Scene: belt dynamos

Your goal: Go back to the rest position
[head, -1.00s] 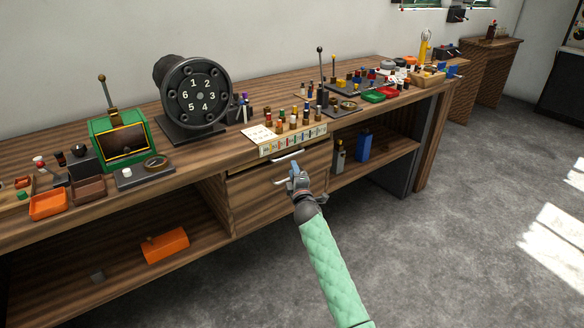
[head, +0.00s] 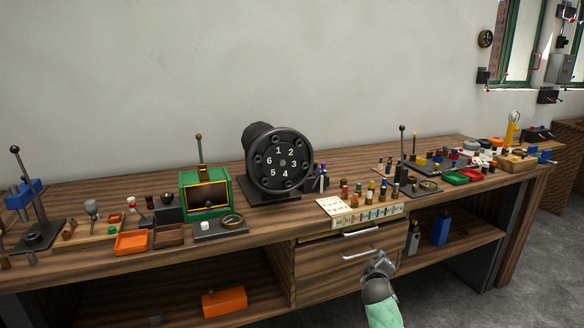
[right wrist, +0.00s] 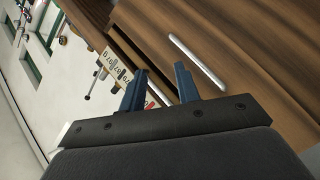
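My right gripper (head: 376,257) is in front of the workbench drawers, overlapping the lower handle (head: 358,254) region in the head view. In the right wrist view its two blue fingers (right wrist: 160,82) are apart with nothing between them. A silver drawer handle (right wrist: 198,60) lies beyond the fingertips there, apart from them. The upper drawer handle (head: 360,231) shows clear of the gripper in the head view. My left gripper is not in view.
The wooden workbench (head: 260,236) carries a numbered black drum (head: 280,163), a green-framed box (head: 206,195), a labelled rack (head: 366,216) and small parts. An orange box (head: 224,301) and a blue bottle (head: 440,227) stand on lower shelves. Floor at right is clear.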

